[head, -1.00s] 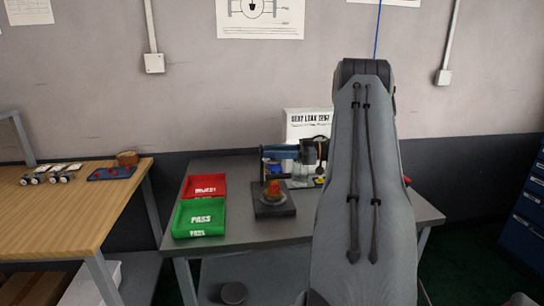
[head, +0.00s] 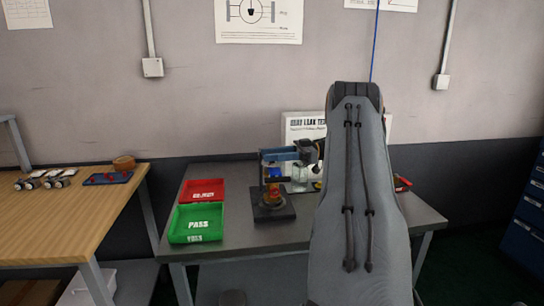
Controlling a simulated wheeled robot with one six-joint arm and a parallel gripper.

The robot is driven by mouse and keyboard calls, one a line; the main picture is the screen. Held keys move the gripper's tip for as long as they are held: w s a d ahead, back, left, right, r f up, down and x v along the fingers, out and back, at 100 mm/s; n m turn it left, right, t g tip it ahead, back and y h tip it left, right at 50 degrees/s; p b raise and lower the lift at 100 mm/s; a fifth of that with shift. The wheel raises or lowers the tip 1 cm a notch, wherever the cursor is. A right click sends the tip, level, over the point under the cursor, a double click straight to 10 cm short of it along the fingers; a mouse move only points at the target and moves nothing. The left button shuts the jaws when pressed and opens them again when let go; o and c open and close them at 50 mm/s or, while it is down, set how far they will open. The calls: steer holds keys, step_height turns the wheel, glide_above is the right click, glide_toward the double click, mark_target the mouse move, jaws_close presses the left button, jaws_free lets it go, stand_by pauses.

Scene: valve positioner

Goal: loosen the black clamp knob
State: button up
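A dark square fixture base (head: 274,215) stands on the grey bench. A small orange and red part (head: 273,195) stands upright on it. The black clamp knob cannot be made out at this size. A blue and dark structure (head: 279,154) reaches left above the fixture from behind my raised arm. It seems to be my wrist, with my gripper end (head: 272,177) low over the part. The fingers are too small to tell open from shut, and I cannot tell whether they touch anything. My grey arm link hides the bench to the right.
A red reject tray (head: 202,191) and a green pass tray (head: 195,224) stand left of the fixture. A white leak test sign (head: 305,126) stands behind. A wooden table (head: 60,225) with small parts is at left. Bare bench top (head: 250,243) shows in front.

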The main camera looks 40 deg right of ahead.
steer(key=o, duration=0.4)
steer(key=shift+c, duration=0.2)
steer(key=p+v, duration=0.5)
steer(key=v, duration=0.2)
steer(key=shift+d, duration=0.25)
steer(key=shift+s+p, duration=0.1)
steer(key=shift+p, duration=0.25)
